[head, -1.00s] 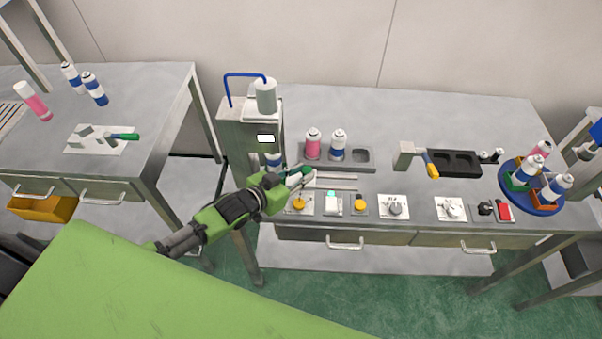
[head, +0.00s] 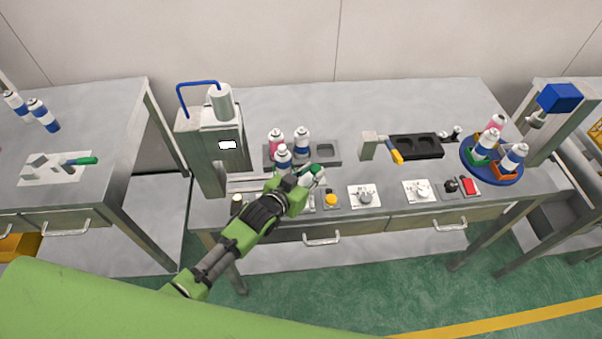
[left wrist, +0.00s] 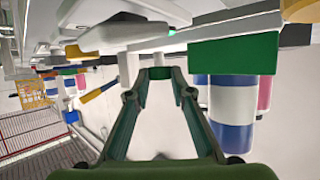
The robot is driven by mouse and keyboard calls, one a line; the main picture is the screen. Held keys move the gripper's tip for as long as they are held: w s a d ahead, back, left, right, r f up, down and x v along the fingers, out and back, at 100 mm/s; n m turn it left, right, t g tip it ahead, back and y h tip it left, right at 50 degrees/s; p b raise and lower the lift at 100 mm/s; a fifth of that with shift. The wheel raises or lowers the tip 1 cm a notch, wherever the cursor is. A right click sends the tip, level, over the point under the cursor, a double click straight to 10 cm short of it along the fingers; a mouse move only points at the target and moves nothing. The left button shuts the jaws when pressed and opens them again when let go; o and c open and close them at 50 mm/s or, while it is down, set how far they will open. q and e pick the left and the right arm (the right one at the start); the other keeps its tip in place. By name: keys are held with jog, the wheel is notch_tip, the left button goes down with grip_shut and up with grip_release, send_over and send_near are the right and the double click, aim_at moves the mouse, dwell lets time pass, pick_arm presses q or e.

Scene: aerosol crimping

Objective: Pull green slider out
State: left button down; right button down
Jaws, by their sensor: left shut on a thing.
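The green slider (left wrist: 235,54) shows as a green block in the left wrist view, which looks upside down. A blue-and-white can (head: 283,158) stands on it, and this can also shows in the left wrist view (left wrist: 232,110). My left gripper (head: 311,177) is shut on the slider's grip at its right end, beside the can. The fingers show in the left wrist view (left wrist: 160,73), around a pale grip part. In the head view, my fingers and wrist cover most of the slider. The rails (head: 250,184) show left of the can. My right gripper is not in view.
The press (head: 208,150) stands left of the can. A grey tray (head: 335,157) with a pink can (head: 276,140) and another can (head: 302,139) is behind my gripper. Knobs and buttons line the table front. A yellow-handled part (head: 396,156) lies farther right.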

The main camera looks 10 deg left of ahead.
pick_arm(q)
jog(key=shift+d, duration=0.15)
jog(key=c, duration=2)
grip_release()
jog(key=shift+c, duration=0.2)
jog(key=shift+d, duration=0.15)
jog(key=v, duration=1.2)
